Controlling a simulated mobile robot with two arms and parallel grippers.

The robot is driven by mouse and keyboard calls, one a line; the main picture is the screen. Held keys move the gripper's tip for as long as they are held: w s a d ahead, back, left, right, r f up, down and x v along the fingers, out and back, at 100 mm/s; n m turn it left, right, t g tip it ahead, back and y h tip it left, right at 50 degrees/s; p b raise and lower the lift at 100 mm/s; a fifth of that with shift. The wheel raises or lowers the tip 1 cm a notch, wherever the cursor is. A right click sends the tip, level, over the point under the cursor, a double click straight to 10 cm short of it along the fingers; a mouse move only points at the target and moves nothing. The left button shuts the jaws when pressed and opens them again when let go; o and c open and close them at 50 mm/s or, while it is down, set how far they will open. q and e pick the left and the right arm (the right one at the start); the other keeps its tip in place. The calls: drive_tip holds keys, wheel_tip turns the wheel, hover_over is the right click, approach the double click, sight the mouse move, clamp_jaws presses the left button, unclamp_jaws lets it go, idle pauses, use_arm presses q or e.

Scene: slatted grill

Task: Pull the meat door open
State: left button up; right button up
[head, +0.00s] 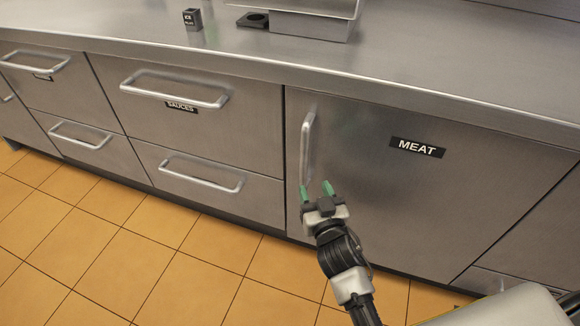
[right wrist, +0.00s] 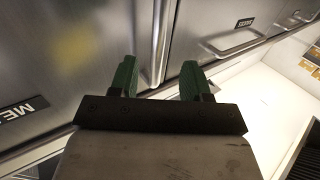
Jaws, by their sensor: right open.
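The meat door (head: 440,190) is a steel panel with a black MEAT label (head: 417,147). It is closed, flush with the counter front. Its vertical bar handle (head: 307,148) is on the door's left side. My right gripper (head: 316,189), with green fingers, is open near the handle's lower end. In the right wrist view the handle (right wrist: 159,45) appears between the two open fingers of the gripper (right wrist: 157,66). I cannot tell whether either finger touches it. My left gripper is not in view.
Drawers with bar handles, one labelled SAUCES (head: 181,107), lie left of the door. The steel countertop (head: 400,88) overhangs above, with a small dark box (head: 193,19) and a metal appliance (head: 310,24) on it. The orange tiled floor (head: 160,250) is clear.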

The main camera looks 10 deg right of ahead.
sight(305, 166)
drive_tip(key=w+b, duration=0.1)
drive_tip(key=w, duration=0.7)
drive_tip(key=shift+w+d, duration=0.1)
drive_tip(key=shift+w, duration=0.85)
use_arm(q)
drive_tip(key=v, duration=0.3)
use_arm(e)
clamp_jaws()
